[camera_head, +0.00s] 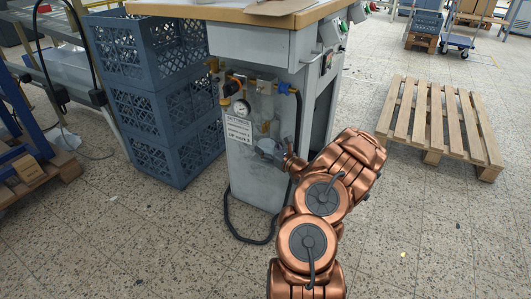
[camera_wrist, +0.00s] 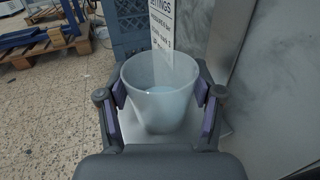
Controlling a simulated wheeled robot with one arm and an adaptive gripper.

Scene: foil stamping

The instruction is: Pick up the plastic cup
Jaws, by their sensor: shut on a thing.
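The plastic cup (camera_wrist: 160,98) is whitish and translucent. In the wrist view it sits upright between the two purple-padded fingers of my gripper (camera_wrist: 161,103), which touch it on both sides. My gripper is shut on the cup. In the head view my gripper (camera_head: 271,150) is at the front of a grey machine cabinet, below its pressure gauge. The cup itself is hard to make out there.
The grey cabinet (camera_head: 247,178) has a wooden top (camera_head: 235,13) and a gauge (camera_head: 241,108) with hoses. Blue crates (camera_head: 165,105) are stacked to its left. A wooden pallet (camera_head: 440,120) lies at the right. The tiled floor in front is mostly clear.

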